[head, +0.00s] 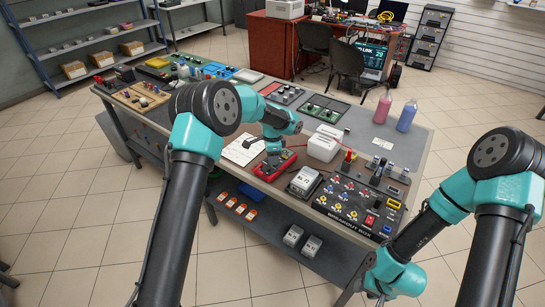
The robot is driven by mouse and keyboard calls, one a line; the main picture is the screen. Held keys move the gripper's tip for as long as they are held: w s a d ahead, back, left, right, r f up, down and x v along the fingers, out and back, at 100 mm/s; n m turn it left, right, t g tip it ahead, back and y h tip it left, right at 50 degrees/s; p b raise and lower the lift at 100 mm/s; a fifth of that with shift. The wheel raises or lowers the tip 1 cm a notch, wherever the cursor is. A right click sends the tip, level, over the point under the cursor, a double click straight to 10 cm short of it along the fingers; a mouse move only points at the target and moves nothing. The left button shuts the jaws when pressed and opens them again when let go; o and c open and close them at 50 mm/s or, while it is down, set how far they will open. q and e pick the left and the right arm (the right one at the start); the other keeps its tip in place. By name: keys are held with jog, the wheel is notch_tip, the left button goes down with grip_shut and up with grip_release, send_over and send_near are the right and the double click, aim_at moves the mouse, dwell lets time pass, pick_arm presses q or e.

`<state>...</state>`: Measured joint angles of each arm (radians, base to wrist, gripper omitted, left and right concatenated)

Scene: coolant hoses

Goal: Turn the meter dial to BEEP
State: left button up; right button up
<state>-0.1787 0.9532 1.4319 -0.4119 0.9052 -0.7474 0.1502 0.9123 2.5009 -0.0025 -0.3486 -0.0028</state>
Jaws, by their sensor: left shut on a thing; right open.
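The red meter (262,172) lies on the bench near its front edge. My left gripper (273,158) points down onto it and is shut on what appears to be its dial. The gripper covers the dial, so its pointer and markings, including BEEP, cannot be read. My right gripper (375,292) is open and empty, low in front of the bench at the bottom of the view, away from the meter.
A breakout box (350,222) with several knobs and jacks and a grey device (304,181) stand right of the meter. White boxes (324,146) are behind it. A paper sheet (240,150) lies to its left. Pink (382,108) and blue (407,116) bottles stand at the back right.

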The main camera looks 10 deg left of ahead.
pick_arm(q)
jog(key=o, duration=0.9)
jog(key=shift+o, duration=0.2)
notch_tip(320, 180, up, 17)
jog(key=shift+w+a+r, duration=0.15)
jog(key=shift+w+r, duration=0.05)
jog(key=shift+w, duration=0.15)
